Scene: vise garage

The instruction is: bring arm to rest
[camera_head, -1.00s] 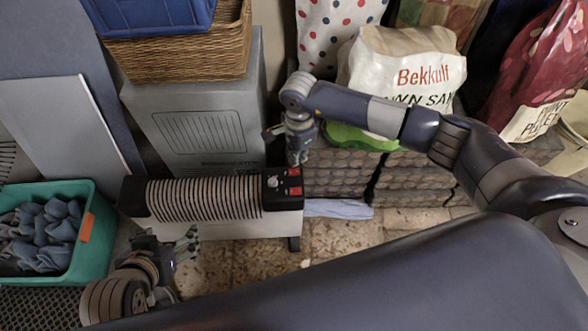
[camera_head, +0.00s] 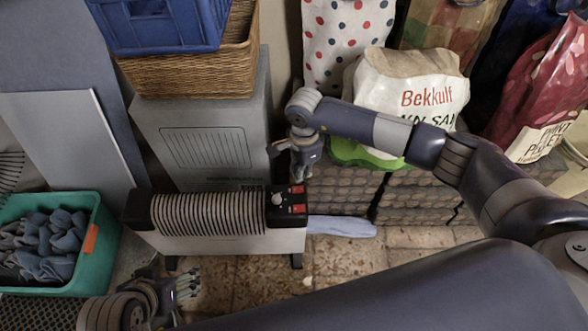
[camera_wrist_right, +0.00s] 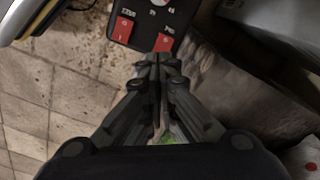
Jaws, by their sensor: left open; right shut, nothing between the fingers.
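My right gripper (camera_head: 303,178) points down in the head view, just above and behind the switch end of a heater. In the right wrist view its fingers (camera_wrist_right: 157,62) are shut with nothing between them, close to the heater's control panel (camera_wrist_right: 150,22). My left gripper (camera_head: 190,284) is low at the left in the head view, in front of the heater and above the floor. It is open and empty. My right arm (camera_head: 400,138) reaches in from the right.
The ribbed heater (camera_head: 210,212) with red switches stands on the tiled floor (camera_head: 250,278). A teal crate (camera_head: 92,250) of grey-blue cloths is at the left. A grey box (camera_head: 205,150) stands behind the heater. Bundled logs (camera_head: 400,195) and a Bekkult sack (camera_head: 410,85) are at the right.

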